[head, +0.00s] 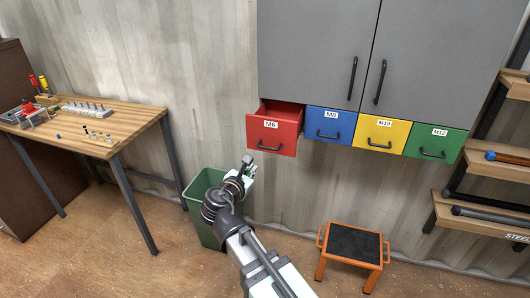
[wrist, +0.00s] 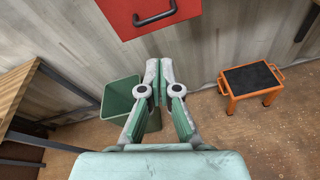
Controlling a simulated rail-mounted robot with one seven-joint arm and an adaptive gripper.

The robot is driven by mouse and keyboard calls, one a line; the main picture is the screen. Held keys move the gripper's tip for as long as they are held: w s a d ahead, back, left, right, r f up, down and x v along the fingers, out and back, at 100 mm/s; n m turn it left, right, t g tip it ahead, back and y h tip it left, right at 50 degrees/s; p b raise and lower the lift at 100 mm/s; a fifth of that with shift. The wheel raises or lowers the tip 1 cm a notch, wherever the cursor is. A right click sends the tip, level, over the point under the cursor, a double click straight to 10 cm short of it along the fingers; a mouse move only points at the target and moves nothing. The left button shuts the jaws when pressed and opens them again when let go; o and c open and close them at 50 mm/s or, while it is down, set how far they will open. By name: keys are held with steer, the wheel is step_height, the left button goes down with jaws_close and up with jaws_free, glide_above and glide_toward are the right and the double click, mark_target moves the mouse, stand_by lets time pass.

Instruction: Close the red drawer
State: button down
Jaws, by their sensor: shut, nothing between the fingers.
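The red drawer (head: 272,133), labelled M6, sticks out from the bottom left of the grey cabinet, so it stands open. It has a dark handle on its front. In the wrist view the red drawer (wrist: 135,15) shows at the top, with its handle in front of the fingertips. My gripper (head: 247,164) is below and a little left of the drawer front in the head view, apart from it. In the wrist view my gripper (wrist: 159,75) has its fingers together with nothing between them.
Blue (head: 330,123), yellow (head: 382,131) and green (head: 434,142) drawers sit flush to the right. A green bin (head: 200,190) stands below my gripper. An orange step stool (head: 352,245) is at the lower right. A wooden workbench (head: 130,121) is at the left.

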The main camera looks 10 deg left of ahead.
steer(key=n, duration=0.3)
steer(key=p, duration=0.4)
glide_toward(267, 148)
steer(key=shift+t, duration=0.3)
steer(key=x, duration=0.5)
steer(key=shift+w+d+f, duration=0.15)
steer(key=shift+w+f, duration=0.05)
steer(key=shift+w, duration=0.05)
steer(key=shift+x, duration=0.8)
steer(key=shift+f, duration=0.15)
